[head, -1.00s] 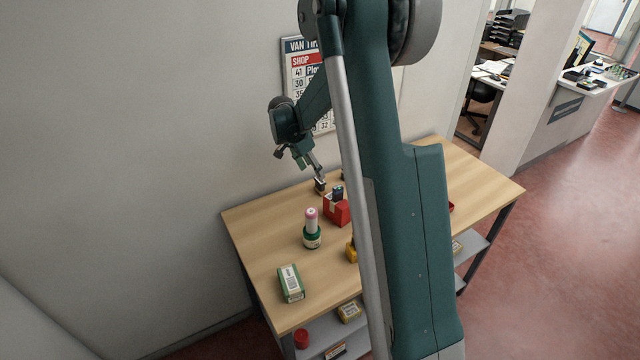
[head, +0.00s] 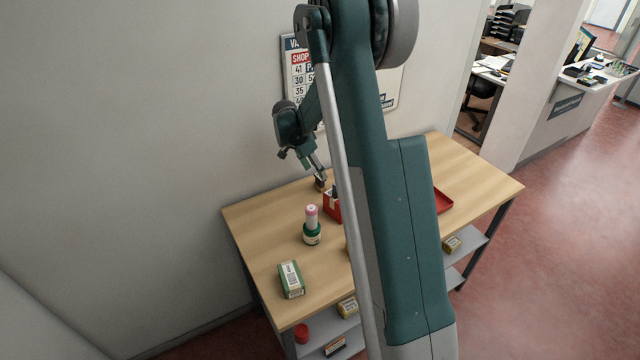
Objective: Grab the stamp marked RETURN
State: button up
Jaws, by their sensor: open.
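My gripper (head: 319,180) is open near the back of the wooden table, pointing down just behind the red box. A small dark item is at its fingertips; I cannot tell whether it is between the fingers or only behind them. A dark-handled item (head: 335,191) stands in the red box (head: 332,208), partly hidden by my arm. No RETURN marking is legible on anything in view.
A green and white box (head: 291,279) lies at the table's front left. A red tray (head: 443,201) sits at the right, partly behind my arm. The wooden table (head: 262,222) is clear at its left.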

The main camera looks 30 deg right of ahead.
jog(key=shift+d+f, duration=0.1)
jog(key=shift+f, duration=0.15)
jog(key=shift+f, duration=0.1)
jog(key=shift+x, duration=2.55)
jog(key=shift+w, duration=0.1)
jog(key=c, duration=1)
jog(key=shift+r, duration=5.05)
